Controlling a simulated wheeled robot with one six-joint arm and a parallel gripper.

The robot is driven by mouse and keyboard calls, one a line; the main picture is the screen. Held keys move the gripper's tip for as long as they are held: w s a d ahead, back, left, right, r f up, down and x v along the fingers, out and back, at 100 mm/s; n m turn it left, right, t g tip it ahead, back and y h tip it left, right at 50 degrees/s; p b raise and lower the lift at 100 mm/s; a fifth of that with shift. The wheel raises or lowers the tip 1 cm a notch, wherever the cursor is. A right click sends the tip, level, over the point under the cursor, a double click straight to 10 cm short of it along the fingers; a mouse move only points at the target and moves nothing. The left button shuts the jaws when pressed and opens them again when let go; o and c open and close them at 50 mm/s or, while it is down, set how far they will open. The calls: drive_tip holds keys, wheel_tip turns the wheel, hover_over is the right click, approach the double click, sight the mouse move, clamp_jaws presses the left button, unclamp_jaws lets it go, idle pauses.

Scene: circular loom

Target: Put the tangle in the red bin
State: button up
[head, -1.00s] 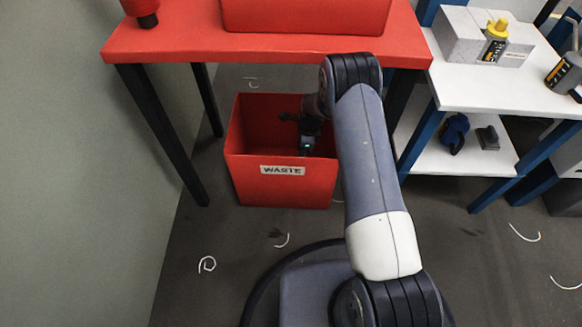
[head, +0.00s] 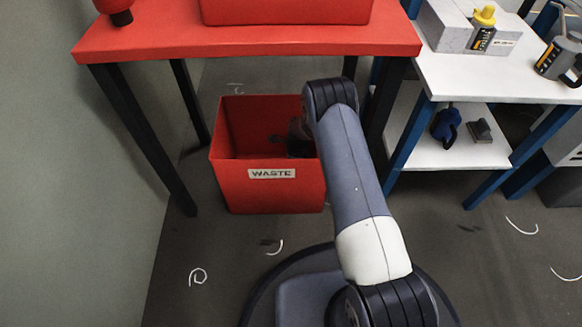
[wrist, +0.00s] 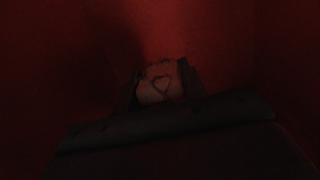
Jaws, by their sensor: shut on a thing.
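The red bin (head: 267,190) with a "WASTE" label stands on the floor under the front of a red table.
The red table (head: 250,42) overhangs the back of the bin, with a dark leg (head: 140,135) to the left. A white shelf unit (head: 500,80) stands to the right. White thread scraps lie on the floor, including a curl (head: 198,276) and an arc (head: 521,226).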

drive_tip(key=shift+f, duration=0.3)
drive_tip(key=shift+f, duration=0.3)
drive_tip(key=o, duration=1.1)
drive_tip(key=shift+r, duration=0.15)
drive_tip(key=shift+r, duration=0.35)
drive_tip(key=r+p, duration=0.1)
drive_tip(key=r, duration=0.1)
drive_tip(key=r+p, duration=0.1)
drive_tip(key=r, duration=0.2)
drive_tip(key=d+r+p, duration=0.1)
drive_tip(key=r, duration=0.1)
drive_tip(key=shift+r, duration=0.35)
